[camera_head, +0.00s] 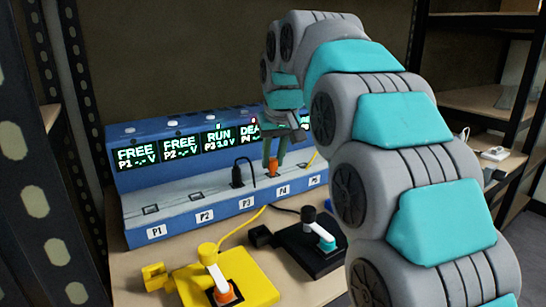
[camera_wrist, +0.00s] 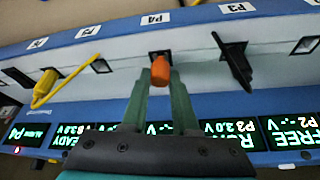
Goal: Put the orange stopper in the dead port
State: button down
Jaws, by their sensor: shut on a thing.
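The orange stopper (camera_wrist: 160,71) is between my gripper's (camera_wrist: 160,84) two green fingertips. My gripper is shut on it. In the wrist view the stopper's far end meets or overlaps the dark opening of port P4 (camera_wrist: 158,54); I cannot tell whether it has entered. The head view shows the stopper (camera_head: 273,167) upright just above the ledge behind the P4 label (camera_head: 283,190). The P4 display (camera_head: 248,130) shows "DEA", with the rest hidden behind my arm.
A black plug (camera_head: 238,176) with a cable stands in P3, right beside the stopper. P1 and P2 are empty. A yellow plug (camera_wrist: 45,82) is farther along the blue unit (camera_head: 125,183). A yellow lever device (camera_head: 250,285) and a black one (camera_head: 300,258) lie on the table in front.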

jog(key=shift+f+b, duration=0.35)
jog(key=shift+f, duration=0.35)
jog(key=c, duration=0.6)
grip_release()
